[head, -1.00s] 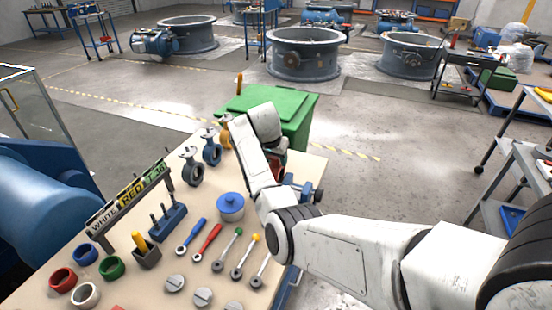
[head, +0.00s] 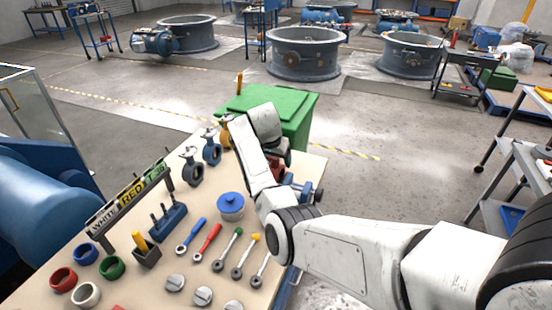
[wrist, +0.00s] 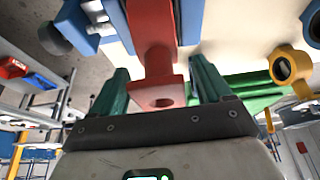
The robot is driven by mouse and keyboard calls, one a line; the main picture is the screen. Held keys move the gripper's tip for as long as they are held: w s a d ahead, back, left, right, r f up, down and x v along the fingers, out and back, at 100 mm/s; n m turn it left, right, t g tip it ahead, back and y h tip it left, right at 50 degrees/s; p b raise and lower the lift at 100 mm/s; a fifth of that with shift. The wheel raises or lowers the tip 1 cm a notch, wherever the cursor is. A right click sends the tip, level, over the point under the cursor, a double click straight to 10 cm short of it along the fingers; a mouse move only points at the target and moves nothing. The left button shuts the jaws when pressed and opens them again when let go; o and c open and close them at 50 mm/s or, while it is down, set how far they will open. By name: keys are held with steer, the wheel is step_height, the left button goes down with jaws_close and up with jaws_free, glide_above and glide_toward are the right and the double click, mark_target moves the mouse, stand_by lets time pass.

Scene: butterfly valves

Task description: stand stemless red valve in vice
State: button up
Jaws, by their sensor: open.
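The red valve (wrist: 152,45) shows in the wrist view, with a squared end plate with a round hole towards the camera. Its far part lies between blue blocks of the vice (wrist: 190,20); I cannot tell whether these grip it. My gripper (wrist: 160,68) is open, its two green fingers on either side of the red valve, with gaps showing beside the end plate. In the head view the blue vice (head: 305,192) stands at the table's right edge, and my arm hides most of the valve and gripper.
A blue-lidded pot (head: 231,206), tools and coloured rings occupy the table (head: 140,290). A green bin (head: 290,105) stands behind it.

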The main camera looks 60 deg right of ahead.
steer(key=b+v, duration=0.1)
steer(key=v, duration=0.9)
steer(key=shift+r, duration=0.35)
steer(key=shift+a, duration=0.15)
